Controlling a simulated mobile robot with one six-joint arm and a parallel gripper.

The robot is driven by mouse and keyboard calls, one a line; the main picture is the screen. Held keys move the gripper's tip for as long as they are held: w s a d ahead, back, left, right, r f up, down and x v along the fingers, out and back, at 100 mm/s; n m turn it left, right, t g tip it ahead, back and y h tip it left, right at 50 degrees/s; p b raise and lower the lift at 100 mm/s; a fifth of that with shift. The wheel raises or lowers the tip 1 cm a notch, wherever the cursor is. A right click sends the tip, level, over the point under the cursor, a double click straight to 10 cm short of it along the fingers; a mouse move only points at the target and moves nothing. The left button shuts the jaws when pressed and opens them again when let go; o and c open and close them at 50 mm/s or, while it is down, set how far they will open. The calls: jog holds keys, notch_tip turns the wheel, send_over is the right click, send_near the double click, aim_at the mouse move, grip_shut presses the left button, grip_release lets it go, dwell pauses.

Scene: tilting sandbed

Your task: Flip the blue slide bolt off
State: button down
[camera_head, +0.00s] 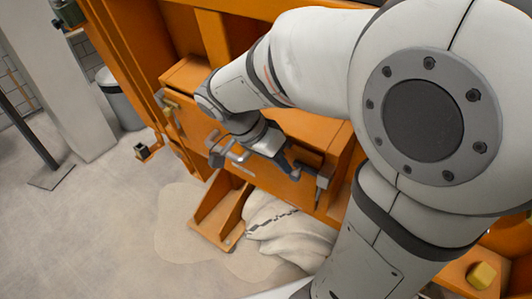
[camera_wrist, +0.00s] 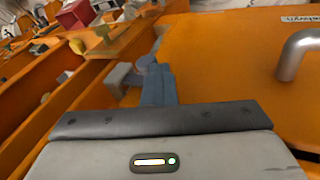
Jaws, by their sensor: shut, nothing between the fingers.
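My gripper (camera_head: 292,168) reaches down to the orange front panel (camera_head: 197,126) of the sandbed in the head view. Its blue-grey fingers (camera_wrist: 158,84) are closed together in the wrist view, with nothing held. A small blue-grey part (camera_wrist: 148,64), which looks like the slide bolt, shows just beyond the fingertips at the panel's edge. A pale grey block (camera_wrist: 118,78) sits to its left. The fingers overlap the bolt in the picture; I cannot tell whether they touch it. Its position is partly hidden.
A silver bar handle (camera_wrist: 297,52) stands out from the panel, close to the gripper; it also shows in the head view (camera_head: 226,155). A pale sack (camera_head: 285,225) lies on the floor below. A grey bin (camera_head: 121,100) stands behind. Open floor lies at left.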

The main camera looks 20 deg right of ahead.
jog(key=shift+s+f, duration=0.15)
jog(key=w+a+r, duration=0.5)
jog(key=a+r, duration=0.2)
jog(key=r, duration=0.3)
jog(key=shift+a+b, duration=0.15)
jog(key=shift+b, duration=0.3)
jog(key=shift+f, duration=0.1)
